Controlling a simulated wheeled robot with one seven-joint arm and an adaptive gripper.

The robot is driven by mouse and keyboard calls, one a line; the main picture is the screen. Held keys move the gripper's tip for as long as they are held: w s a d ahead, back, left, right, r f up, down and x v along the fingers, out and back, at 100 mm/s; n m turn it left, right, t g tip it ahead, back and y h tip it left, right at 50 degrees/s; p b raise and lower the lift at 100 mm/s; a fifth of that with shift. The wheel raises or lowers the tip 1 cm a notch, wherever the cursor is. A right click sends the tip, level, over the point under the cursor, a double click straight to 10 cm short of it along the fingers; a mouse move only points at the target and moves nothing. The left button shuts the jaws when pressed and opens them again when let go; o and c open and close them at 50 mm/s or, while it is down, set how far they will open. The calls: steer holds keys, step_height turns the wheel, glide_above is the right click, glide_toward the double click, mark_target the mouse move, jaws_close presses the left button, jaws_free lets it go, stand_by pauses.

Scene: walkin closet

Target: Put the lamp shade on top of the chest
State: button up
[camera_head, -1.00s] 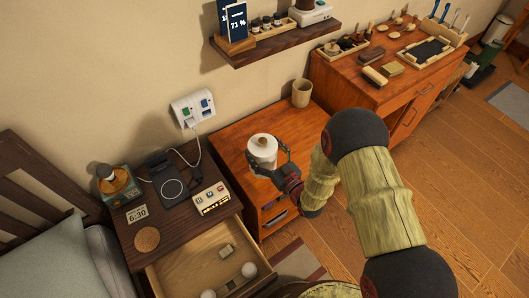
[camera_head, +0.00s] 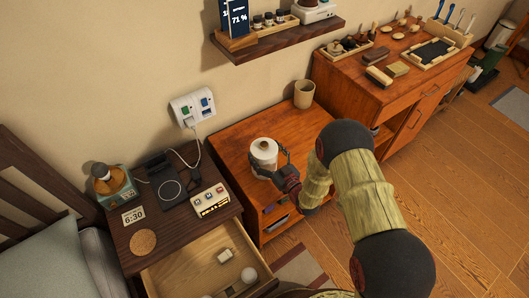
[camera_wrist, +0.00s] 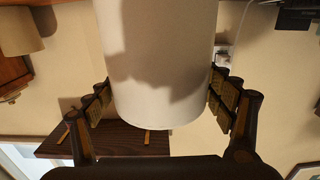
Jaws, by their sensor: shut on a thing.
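The lamp shade is a white cylinder (camera_head: 264,155) with a small knob or ring at its top. My gripper (camera_head: 270,170) is shut around it. In the wrist view, the shade (camera_wrist: 158,60) fills the middle, with a pad of my gripper (camera_wrist: 160,102) against each side. The shade is upright over the left part of a low orange-brown wooden chest (camera_head: 235,140). I cannot tell whether its base touches the chest top. My gripper and arm hide part of the chest's right side and front.
A tan cup (camera_head: 304,94) stands at the chest's back right. A dark nightstand (camera_head: 122,238) with an open drawer (camera_head: 190,272) is to the left. A wall shelf (camera_head: 282,42) hangs above. A longer wooden cabinet (camera_head: 345,77) with brushes stands beyond. Bare chest top lies between shade and cup.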

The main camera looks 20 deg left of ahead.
steer(key=shift+f, duration=0.15)
steer(key=o, duration=1.3)
steer(key=shift+o, duration=0.6)
steer(key=p+v, duration=0.2)
steer(key=v, duration=1)
steer(key=shift+p, duration=0.3)
